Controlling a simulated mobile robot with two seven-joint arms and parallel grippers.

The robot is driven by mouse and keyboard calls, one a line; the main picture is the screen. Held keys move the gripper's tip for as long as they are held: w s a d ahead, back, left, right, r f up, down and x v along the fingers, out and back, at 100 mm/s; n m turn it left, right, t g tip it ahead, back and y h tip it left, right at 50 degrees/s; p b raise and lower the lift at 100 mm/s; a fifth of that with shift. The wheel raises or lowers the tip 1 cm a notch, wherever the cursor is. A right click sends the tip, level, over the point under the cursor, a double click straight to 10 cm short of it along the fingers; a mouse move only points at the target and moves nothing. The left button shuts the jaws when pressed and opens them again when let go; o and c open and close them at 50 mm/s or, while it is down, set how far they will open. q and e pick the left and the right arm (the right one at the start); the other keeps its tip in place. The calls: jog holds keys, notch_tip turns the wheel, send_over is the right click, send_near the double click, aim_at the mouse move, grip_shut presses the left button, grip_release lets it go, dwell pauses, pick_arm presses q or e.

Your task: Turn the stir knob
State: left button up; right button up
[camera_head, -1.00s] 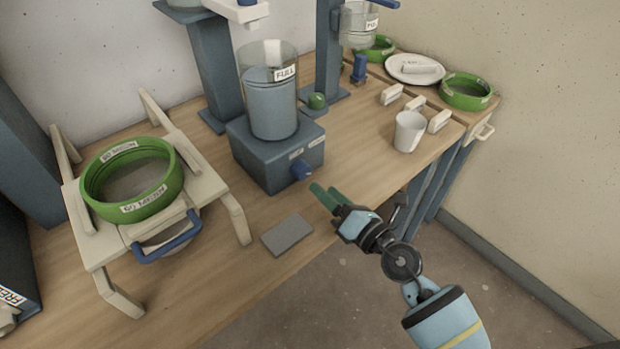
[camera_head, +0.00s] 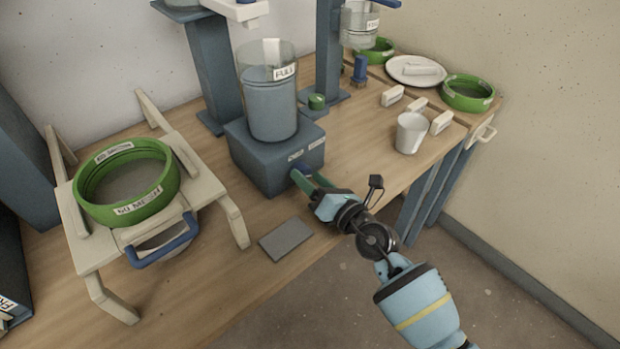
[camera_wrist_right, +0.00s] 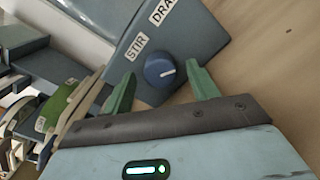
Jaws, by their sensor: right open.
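The stir knob is a round dark-blue knob with a white pointer line, seen in the right wrist view (camera_wrist_right: 160,71) on the front face of the blue-grey base box, beside a "STIR" label (camera_wrist_right: 135,46). In the head view the knob (camera_head: 304,168) is partly hidden by my right gripper's fingers. My right gripper (camera_head: 308,178) is open, its green fingertips one on each side of the knob. In the wrist view the fingers (camera_wrist_right: 162,88) show a gap to the knob on both sides. A clear vessel marked "FULL" (camera_head: 270,105) stands on the box (camera_head: 265,160). My left gripper is not in view.
A grey slab (camera_head: 286,240) lies on the bench below the gripper. A white cup (camera_head: 410,133) stands to the right. A green-rimmed sieve (camera_head: 125,210) rests on a cream stand at the left. The bench's front edge runs beneath my right arm.

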jog(key=shift+w+a, duration=0.2)
jog(key=shift+w, duration=0.15)
jog(key=shift+c, duration=0.5)
jog(key=c, duration=0.9)
jog(key=shift+n, duration=0.4)
jog(key=shift+n, duration=1)
jog(key=shift+n+p, duration=0.3)
jog(key=shift+n, duration=1.7)
jog(key=shift+s, duration=0.1)
